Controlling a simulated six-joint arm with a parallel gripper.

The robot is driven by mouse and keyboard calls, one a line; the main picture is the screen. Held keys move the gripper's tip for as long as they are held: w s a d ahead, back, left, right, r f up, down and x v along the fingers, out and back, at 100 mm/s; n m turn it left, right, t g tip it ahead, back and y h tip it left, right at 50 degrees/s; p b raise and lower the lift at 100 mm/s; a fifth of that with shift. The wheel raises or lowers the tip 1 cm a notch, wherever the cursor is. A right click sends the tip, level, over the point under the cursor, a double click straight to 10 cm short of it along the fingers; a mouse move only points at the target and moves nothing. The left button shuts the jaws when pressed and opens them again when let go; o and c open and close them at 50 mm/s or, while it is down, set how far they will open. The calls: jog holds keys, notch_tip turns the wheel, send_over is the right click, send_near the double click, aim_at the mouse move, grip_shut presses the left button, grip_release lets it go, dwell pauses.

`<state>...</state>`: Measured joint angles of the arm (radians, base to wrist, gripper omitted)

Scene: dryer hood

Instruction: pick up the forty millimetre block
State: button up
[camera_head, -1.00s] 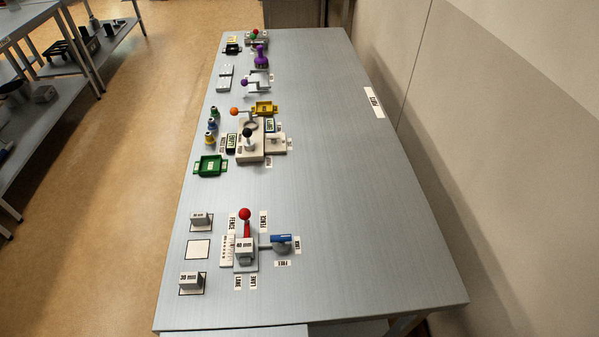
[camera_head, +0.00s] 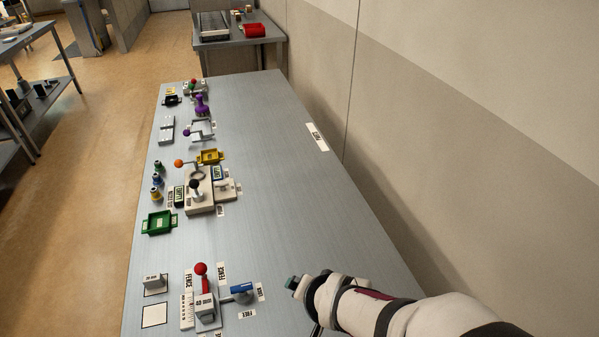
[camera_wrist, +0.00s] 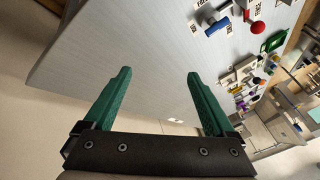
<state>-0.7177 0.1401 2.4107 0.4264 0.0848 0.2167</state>
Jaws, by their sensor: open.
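A grey block with a printed label (camera_head: 205,306) sits in a fixture with a red-knobbed lever (camera_head: 201,269) and a blue handle (camera_head: 242,289). Its label looks like 40 mm but is too small to read surely. Another grey labelled block (camera_head: 152,281) stands on a marked square to its left; its label is unclear. My gripper (camera_wrist: 157,76) is open and empty, its two green fingers apart in the wrist view. In the head view my gripper (camera_head: 292,283) is right of the fixture, clear of both blocks. The wrist view also shows the blue handle (camera_wrist: 216,27) and red knob (camera_wrist: 257,27).
An empty white square (camera_head: 154,316) lies left of the fixture. The table's right side (camera_head: 285,190) is mostly bare, with a wall beyond.

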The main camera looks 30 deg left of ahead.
jog(key=s+a+f+n+t+y, duration=0.15)
jog(key=a+f, duration=0.25)
jog(key=a, duration=0.4)
jog(key=n+t+y, duration=0.4)
jog(key=n, duration=0.3)
send_near(204, 303)
jog(key=x, duration=0.3)
jog(key=shift+w+d+h, duration=0.15)
jog(key=shift+d+h, duration=0.05)
jog(key=shift+h, duration=0.05)
jog(key=shift+a+f, duration=0.1)
jog(key=shift+a, duration=0.2)
jog(key=x, duration=0.7)
jog(key=shift+a, duration=0.1)
grip_shut()
